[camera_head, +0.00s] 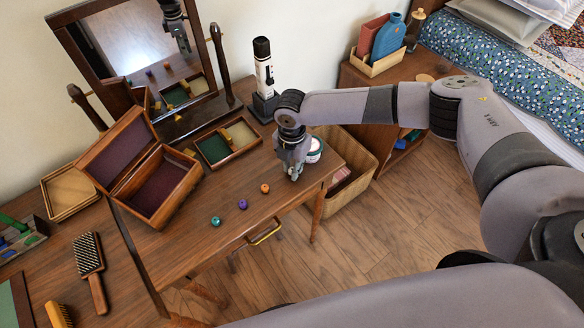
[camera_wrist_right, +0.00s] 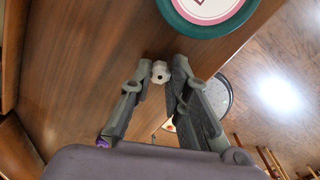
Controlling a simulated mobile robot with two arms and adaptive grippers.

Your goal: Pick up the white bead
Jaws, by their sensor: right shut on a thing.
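The white bead (camera_wrist_right: 160,72) shows in the right wrist view between the two fingertips of my right gripper (camera_wrist_right: 160,80), which is shut on it. In the head view my right gripper (camera_head: 292,173) points down at the right part of the wooden dressing table (camera_head: 190,238), near its front edge. The fingers mostly hide the bead there, and I cannot tell whether it touches the tabletop. My left gripper is not in view.
Orange (camera_head: 265,188), purple (camera_head: 242,204) and teal (camera_head: 215,221) beads lie left of the gripper. A round green-rimmed container (camera_head: 315,150) stands close on its right. An open jewelry box (camera_head: 158,185), divided tray (camera_head: 227,142) and mirror (camera_head: 140,40) are left and behind.

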